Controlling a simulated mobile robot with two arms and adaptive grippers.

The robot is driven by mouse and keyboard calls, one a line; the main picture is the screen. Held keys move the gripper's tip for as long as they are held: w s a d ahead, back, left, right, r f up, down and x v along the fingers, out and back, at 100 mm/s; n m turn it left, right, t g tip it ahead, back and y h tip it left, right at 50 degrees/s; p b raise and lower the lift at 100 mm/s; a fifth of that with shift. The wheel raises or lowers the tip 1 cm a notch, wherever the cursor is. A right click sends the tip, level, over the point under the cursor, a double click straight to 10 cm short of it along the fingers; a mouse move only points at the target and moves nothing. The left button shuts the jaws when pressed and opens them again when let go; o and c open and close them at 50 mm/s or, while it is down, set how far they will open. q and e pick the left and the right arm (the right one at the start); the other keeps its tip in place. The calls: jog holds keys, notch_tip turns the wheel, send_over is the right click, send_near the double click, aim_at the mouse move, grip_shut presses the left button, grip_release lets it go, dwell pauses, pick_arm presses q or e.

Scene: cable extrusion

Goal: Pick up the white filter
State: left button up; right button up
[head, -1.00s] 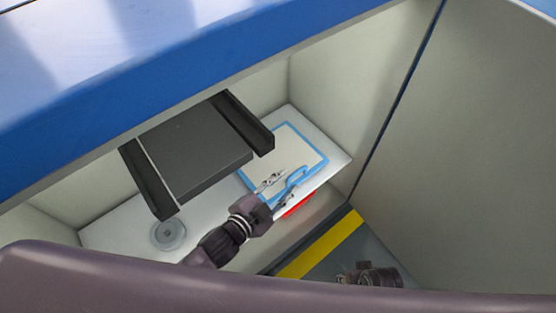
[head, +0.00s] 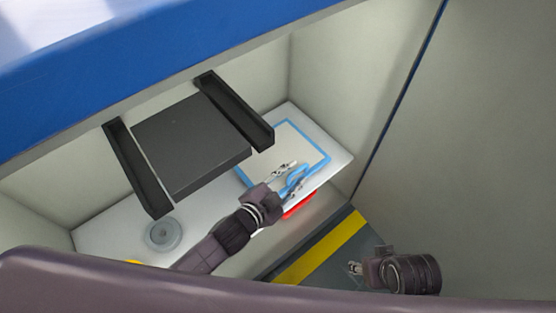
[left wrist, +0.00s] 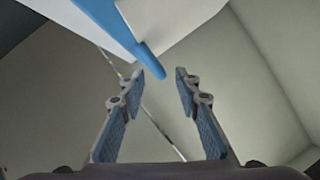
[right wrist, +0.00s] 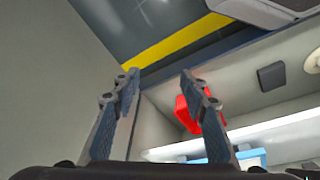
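The white filter (head: 287,146) is a flat white panel with a blue frame and a blue handle (head: 299,178). It lies on the white shelf inside the cabinet in the head view. My left gripper (head: 288,179) is open beside the handle. In the left wrist view, a blue bar (left wrist: 122,33) reaches toward the gap between the open left fingers (left wrist: 160,73), with nothing clamped. My right gripper (head: 354,268) is low at the right in the head view, away from the filter. The right wrist view shows its fingers (right wrist: 160,78) apart and empty.
A dark grey box (head: 190,145) between black rails hangs over the shelf, left of the filter. A round grey disc (head: 162,234) sits on the shelf at left. A red part (head: 299,206) is below the shelf's front edge. Cabinet walls (head: 340,70) enclose the space.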

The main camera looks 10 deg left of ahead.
pick_arm(q)
jog(key=shift+w+d+f+b, duration=0.2)
jog(key=shift+w+d+b, duration=0.1)
jog(key=shift+w, duration=0.3)
pick_arm(e)
jog(key=v, duration=0.3)
jog(key=shift+r, duration=0.2)
pick_arm(q)
grip_shut()
